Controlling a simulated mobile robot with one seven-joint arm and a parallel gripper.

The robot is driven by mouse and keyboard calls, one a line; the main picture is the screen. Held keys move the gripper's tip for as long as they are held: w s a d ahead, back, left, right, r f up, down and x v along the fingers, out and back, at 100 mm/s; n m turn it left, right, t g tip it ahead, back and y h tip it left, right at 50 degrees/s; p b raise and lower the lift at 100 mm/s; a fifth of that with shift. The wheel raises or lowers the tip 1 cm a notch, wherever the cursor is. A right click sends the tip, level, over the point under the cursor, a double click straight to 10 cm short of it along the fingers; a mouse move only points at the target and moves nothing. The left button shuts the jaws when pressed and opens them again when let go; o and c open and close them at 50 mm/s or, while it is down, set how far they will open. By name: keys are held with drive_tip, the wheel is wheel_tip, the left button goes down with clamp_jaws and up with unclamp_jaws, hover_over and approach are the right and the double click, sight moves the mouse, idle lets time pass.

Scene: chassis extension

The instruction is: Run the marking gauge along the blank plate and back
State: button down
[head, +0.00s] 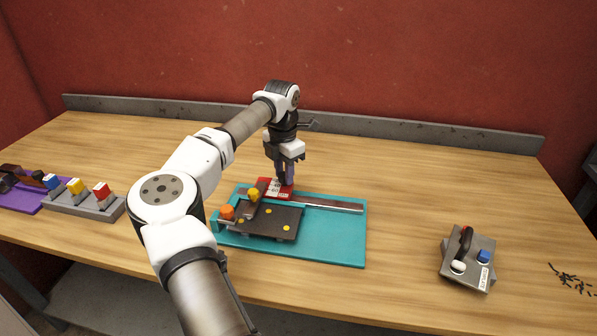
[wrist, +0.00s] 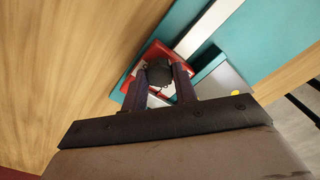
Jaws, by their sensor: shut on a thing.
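A teal fixture (head: 335,249) lies on the wooden bench. A dark blank plate (head: 265,223) with yellow dots lies on it, with an orange knob (head: 227,212) at its left and a brown clamp bar with a yellow knob (head: 253,194) over it. A metal rail (head: 330,204) runs along the fixture's back edge. The red marking gauge (head: 267,187) with a white scale label sits at the rail's left part. My gripper (head: 287,180) is above it, fingers pointing down. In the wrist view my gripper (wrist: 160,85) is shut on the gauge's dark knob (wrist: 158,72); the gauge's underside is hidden.
A grey block with blue, yellow and red switches (head: 82,201) and a purple tray (head: 22,199) stand at the left. A grey box with a handle (head: 468,262) and dark shavings (head: 572,278) lie at the right. The bench behind the fixture is clear.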

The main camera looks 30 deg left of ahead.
sight(275, 183)
drive_tip(key=shift+s+a, duration=0.2)
drive_tip(key=shift+a, duration=0.45)
drive_tip(key=shift+s+a, duration=0.15)
drive_tip(key=shift+a, duration=0.45)
drive_tip(key=c, duration=1.1)
unclamp_jaws()
drive_tip(key=shift+r, duration=0.1)
wheel_tip(275, 183, up, 14)
drive_tip(key=b, duration=0.2)
drive_tip(key=shift+f, duration=0.2)
